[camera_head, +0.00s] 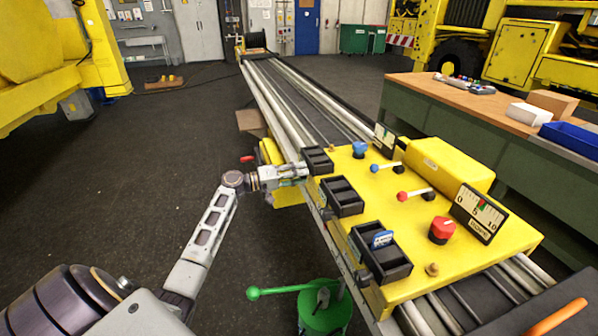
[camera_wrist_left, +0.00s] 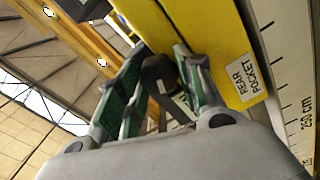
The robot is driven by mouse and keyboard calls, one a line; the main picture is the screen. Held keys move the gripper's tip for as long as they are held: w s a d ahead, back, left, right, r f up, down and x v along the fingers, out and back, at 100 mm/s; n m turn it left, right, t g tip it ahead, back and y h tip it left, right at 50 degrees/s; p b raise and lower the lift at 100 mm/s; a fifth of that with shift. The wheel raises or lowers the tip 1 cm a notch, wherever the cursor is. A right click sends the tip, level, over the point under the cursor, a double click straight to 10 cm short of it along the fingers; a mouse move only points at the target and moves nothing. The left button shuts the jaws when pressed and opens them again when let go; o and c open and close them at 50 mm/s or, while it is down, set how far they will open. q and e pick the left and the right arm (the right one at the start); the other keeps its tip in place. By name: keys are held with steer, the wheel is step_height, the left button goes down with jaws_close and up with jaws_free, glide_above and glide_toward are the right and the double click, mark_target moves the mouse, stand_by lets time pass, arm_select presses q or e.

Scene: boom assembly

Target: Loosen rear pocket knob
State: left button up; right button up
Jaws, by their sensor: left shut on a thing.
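My left gripper (camera_head: 300,171) reaches in from the left to the side of the yellow panel (camera_head: 390,190), beside the rear pocket (camera_head: 318,160), a small black tray. In the left wrist view, the dark rear pocket knob (camera_wrist_left: 160,74) sits between the fingers of my left gripper (camera_wrist_left: 164,70), which are shut on it. A white "REAR POCKET" label (camera_wrist_left: 246,80) is on the yellow face right of the fingers. In the head view the knob is hidden by the gripper. My right gripper is not in view.
Levers and a red knob (camera_head: 441,230) stand on top. A green stand (camera_head: 323,312) is below. The floor at left is open.

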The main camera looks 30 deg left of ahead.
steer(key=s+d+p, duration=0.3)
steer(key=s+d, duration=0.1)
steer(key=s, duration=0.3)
arm_select(q)
steer(key=n+p, duration=0.4)
steer(key=n, duration=0.3)
steer(key=n+p, duration=0.4)
steer(key=n, duration=0.3)
steer(key=n+p, duration=0.5)
steer(key=n, duration=0.1)
steer(key=shift+s+f+n, duration=0.1)
steer(key=shift+f+n, duration=0.15)
steer(key=shift+n, duration=0.15)
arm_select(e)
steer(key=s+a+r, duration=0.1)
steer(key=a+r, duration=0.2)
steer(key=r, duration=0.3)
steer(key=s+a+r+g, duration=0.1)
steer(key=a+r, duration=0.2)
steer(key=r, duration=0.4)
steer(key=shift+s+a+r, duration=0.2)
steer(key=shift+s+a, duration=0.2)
arm_select(q)
steer(key=shift+d, duration=0.1)
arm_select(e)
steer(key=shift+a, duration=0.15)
